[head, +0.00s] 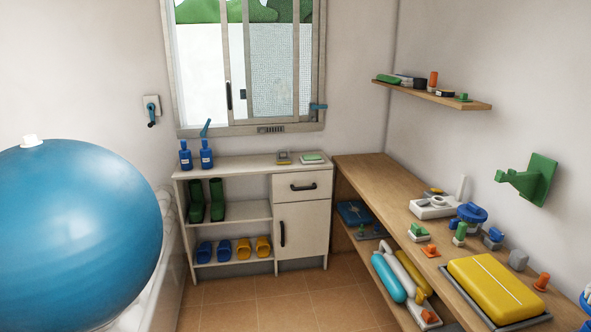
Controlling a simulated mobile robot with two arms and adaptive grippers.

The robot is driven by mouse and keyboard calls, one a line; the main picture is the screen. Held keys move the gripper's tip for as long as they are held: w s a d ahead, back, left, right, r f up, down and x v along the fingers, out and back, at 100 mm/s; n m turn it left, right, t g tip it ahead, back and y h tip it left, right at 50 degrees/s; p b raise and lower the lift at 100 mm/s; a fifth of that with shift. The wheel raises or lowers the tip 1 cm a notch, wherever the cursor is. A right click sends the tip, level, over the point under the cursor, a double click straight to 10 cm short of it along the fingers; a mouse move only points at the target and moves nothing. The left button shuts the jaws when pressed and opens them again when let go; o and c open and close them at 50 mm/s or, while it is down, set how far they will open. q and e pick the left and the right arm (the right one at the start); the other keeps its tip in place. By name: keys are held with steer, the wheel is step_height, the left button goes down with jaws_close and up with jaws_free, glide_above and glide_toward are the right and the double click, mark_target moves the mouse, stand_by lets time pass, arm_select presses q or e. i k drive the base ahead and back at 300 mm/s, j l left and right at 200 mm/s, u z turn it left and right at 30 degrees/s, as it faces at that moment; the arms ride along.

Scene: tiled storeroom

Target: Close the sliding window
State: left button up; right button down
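The sliding window (247,127) is in the back wall, above the white cabinet, and its top is cut off. A sash upright (227,60) stands left of the window's middle and carries a dark upright handle (229,95). Left of this upright is a clear, unscreened part that looks open, though I cannot tell for sure whether glass is there. Mesh covers the right part (280,70). A small blue lever (318,106) sits on the right frame. Neither of my grippers is in view.
A large blue ball (75,230) fills the left. The white cabinet (230,165) below the window bears two blue bottles (207,158). A wooden bench (375,180) with several items runs along the right wall, under a shelf (440,97). Tiled floor (270,300) is free in the middle.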

mark_target(294, 118)
steer(key=i+u, duration=0.1)
steer(key=i, duration=0.75)
steer(key=i+u, duration=0.15)
steer(key=i, duration=0.7)
